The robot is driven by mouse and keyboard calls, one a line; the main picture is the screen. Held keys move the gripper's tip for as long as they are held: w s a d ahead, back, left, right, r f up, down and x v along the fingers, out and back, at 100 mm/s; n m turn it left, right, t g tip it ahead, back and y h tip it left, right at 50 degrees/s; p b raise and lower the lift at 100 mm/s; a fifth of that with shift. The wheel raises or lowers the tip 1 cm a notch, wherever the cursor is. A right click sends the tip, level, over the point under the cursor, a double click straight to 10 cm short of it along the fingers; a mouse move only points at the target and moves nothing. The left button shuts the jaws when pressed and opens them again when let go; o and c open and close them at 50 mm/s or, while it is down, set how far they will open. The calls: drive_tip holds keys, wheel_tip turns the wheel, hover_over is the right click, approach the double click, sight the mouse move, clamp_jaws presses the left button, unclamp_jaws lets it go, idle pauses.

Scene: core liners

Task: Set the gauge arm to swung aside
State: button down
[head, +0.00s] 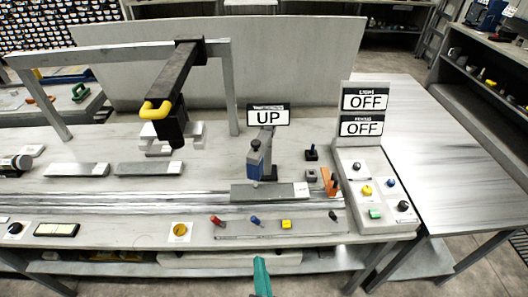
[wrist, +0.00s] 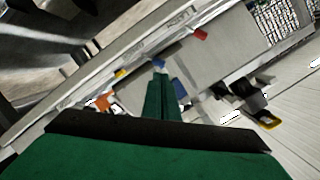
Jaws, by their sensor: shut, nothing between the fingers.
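No part in view is labelled as the gauge arm, and I cannot tell for certain which one it is. A grey-blue stand (head: 257,160) under an "UP" sign (head: 267,117) stands upright at the bench centre. An orange tilted piece (head: 329,181) is right of it. My green gripper (head: 262,276) is shut and empty, in front of the bench edge and apart from these parts.
A control panel (head: 375,190) with knobs and two "OFF" signs (head: 364,102) stands at the right. Red (head: 217,220), blue (head: 256,220) and yellow (head: 286,224) controls line the bench front. A side table (head: 450,150) is mostly bare.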

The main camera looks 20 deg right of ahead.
drive_tip(key=w+d+r+m+t+y, duration=0.1)
drive_tip(key=w+d+r+m, duration=0.4)
drive_tip(key=r, duration=0.5)
drive_tip(key=w+d+r+m+y, duration=0.1)
drive_tip(key=w+d+r+m, duration=0.1)
drive_tip(key=w+d+r, duration=0.65)
drive_tip(key=w+a, duration=0.4)
drive_tip(key=w, duration=0.6)
drive_tip(key=shift+w+r+h, duration=0.15)
drive_tip(key=shift+w+h, duration=0.15)
drive_tip(key=shift+h, duration=0.1)
drive_tip(key=shift+w+a, duration=0.1)
drive_tip(key=shift+a, duration=0.1)
